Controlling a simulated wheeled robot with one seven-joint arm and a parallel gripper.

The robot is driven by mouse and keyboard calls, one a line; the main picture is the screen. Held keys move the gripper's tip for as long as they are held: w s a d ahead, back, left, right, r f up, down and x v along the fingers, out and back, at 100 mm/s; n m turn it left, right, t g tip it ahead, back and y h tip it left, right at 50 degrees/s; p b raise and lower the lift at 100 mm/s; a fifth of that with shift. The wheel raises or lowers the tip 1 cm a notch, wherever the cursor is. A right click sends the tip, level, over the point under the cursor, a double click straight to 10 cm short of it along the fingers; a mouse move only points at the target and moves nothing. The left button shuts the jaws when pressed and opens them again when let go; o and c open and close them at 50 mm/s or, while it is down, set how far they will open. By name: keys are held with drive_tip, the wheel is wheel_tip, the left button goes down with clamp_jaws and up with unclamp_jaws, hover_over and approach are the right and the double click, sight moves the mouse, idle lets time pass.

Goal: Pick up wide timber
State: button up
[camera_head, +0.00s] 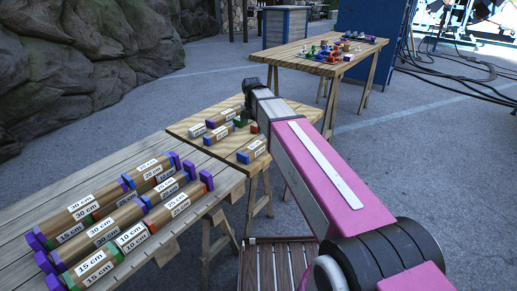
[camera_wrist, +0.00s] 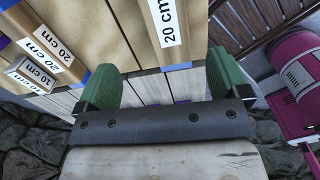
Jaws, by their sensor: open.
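My gripper (camera_wrist: 157,82) is open, with two green fingers and nothing between its fingertips. In the wrist view, a wide brown timber (camera_wrist: 150,12) marked 20 cm, with a blue end, lies beyond the fingers, roughly in line with the gap. I cannot tell how far below it is. In the head view, my wrist is over the middle wooden table (camera_head: 199,117), where several short labelled timbers lie, one at the left (camera_head: 218,134) and one at the front right (camera_head: 252,151). My arm partly hides this table. Which head-view timber is the widest is unclear.
Narrower timbers marked 20 cm (camera_wrist: 48,44) and 10 cm (camera_wrist: 33,72) lie left in the wrist view. A nearer table (camera_head: 190,228) holds several longer timbers with coloured ends. A back table (camera_head: 328,68) holds small coloured pieces. Rocks stand at left; cables lie at right.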

sight(255, 145)
drive_tip(key=shift+w+d+f+n, duration=0.15)
drive_tip(key=shift+d+n, duration=0.25)
wheel_tip(255, 145, down, 5)
drive_tip(key=shift+f, duration=0.15)
drive_tip(key=shift+s+f, duration=0.2)
drive_tip(key=shift+f, duration=1.15)
drive_tip(key=shift+s+f, duration=0.15)
drive_tip(key=shift+f, duration=1.15)
drive_tip(key=c, duration=1.1)
